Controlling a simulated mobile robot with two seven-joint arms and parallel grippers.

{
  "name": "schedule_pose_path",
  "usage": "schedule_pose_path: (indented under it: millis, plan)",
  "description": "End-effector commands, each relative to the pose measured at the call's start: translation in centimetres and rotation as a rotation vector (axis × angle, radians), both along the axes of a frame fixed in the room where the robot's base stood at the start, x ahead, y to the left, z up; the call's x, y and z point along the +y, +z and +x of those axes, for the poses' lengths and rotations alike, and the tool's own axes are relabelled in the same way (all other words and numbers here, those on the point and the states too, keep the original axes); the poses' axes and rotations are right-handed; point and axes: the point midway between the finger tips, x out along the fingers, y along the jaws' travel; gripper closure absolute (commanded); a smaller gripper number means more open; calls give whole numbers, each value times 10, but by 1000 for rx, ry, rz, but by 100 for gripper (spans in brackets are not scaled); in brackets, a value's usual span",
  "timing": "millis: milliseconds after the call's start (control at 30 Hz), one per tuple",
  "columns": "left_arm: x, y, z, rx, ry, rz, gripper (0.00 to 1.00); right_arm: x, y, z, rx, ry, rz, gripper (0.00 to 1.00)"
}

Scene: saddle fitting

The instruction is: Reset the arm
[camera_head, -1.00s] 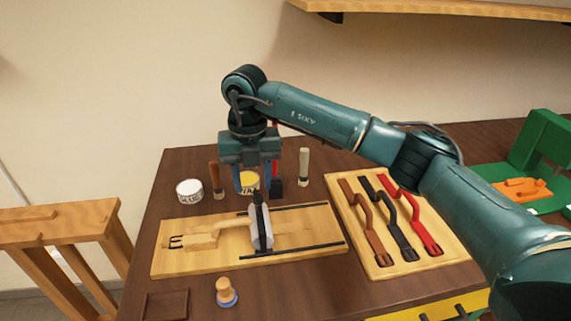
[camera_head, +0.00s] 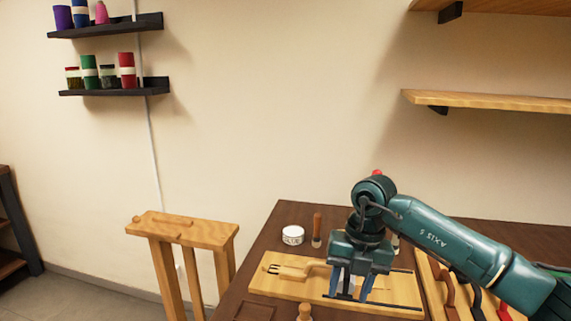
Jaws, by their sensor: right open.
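My right gripper (camera_head: 351,288) hangs pointing down over the wooden board (camera_head: 276,287) on the dark table. Its two blue fingers are apart. Part of a grey piece on the board shows between and behind the fingers, and I cannot tell whether they touch it. My right arm (camera_head: 440,238) reaches in from the right. My left gripper is not in view.
A white glue tin (camera_head: 293,236) and a brown-handled tool (camera_head: 317,230) stand behind the board. A second board with straps (camera_head: 475,298) lies at the right. A wooden stand (camera_head: 186,230) is left of the table. Shelves (camera_head: 113,91) hang on the wall.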

Motion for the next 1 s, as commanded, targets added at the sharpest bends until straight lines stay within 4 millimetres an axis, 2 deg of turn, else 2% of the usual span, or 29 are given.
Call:
schedule_pose_path:
  millis: [33,100,233,333,400,500,567,633,700,767,867,900,967,1000]
  plan:
    - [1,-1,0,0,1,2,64,20,-14,-12,32,40,86,56]
    - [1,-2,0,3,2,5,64,47,-27,-27,67,89,218,56]
    - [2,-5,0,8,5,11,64,106,-40,-66,140,158,535,56]
    - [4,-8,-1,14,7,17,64,149,-35,-97,194,155,844,56]
    - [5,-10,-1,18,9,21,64,172,-23,-114,223,103,1078,56]
    - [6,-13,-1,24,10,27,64,188,-1,-123,242,-48,1392,56]
    - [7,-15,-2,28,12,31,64,187,9,-122,244,-180,1555,56]
    - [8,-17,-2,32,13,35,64,177,15,-114,237,-373,1715,56]
    - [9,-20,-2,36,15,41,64,159,11,-104,223,-598,1833,56]
    - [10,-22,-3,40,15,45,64,138,-1,-96,208,-812,1896,56]
    - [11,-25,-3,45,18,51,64,98,-39,-90,184,-1199,1916,56]
    - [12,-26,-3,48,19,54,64,82,-59,-92,178,-1356,1894,56]
    - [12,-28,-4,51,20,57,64,56,-93,-101,172,-1592,1829,56]
    - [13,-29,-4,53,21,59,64,41,-117,-111,174,-1740,1766,56]
